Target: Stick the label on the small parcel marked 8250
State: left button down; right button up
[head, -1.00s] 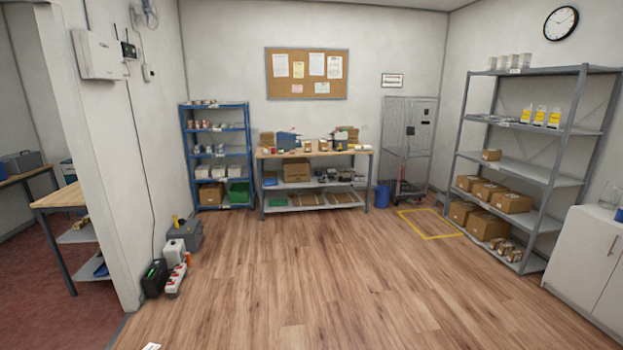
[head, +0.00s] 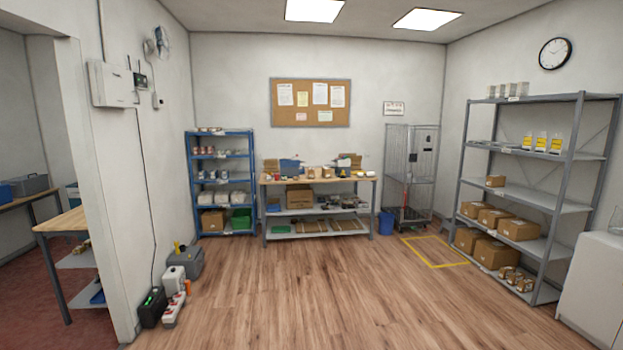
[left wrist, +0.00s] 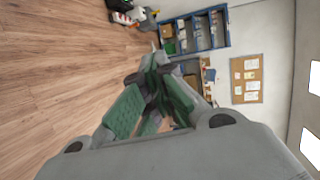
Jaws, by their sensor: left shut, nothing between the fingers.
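Small brown parcels (head: 520,280) stand on the lowest shelf of the grey rack at the right. Small brown boxes (head: 311,173) also stand on the far workbench. All are too small to read a number, so I cannot tell which is marked 8250. I cannot make out the label. My left gripper (left wrist: 157,67) is shut and empty in the left wrist view, in the air and far from the furniture. My right gripper is in neither view.
The workbench (head: 345,181) stands at the back wall, between a blue rack (head: 221,158) and a wire cage (head: 410,175). The grey rack (head: 540,199) and a white cabinet (head: 592,285) line the right. The middle floor is clear.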

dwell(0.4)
pick_arm(q)
jog(key=shift+d, duration=0.1)
jog(key=s+d+r+m+h, duration=0.1)
jog(key=s+d+m+h, duration=0.1)
jog(key=s+d, duration=0.3)
jog(key=s+d+r+m+t+h, duration=0.1)
jog(key=s+d+m+h, duration=0.2)
jog(key=d, duration=1.1)
jog(key=shift+s+d+t+h, duration=0.3)
jog(key=shift+s+h, duration=0.6)
jog(key=shift+h, duration=0.1)
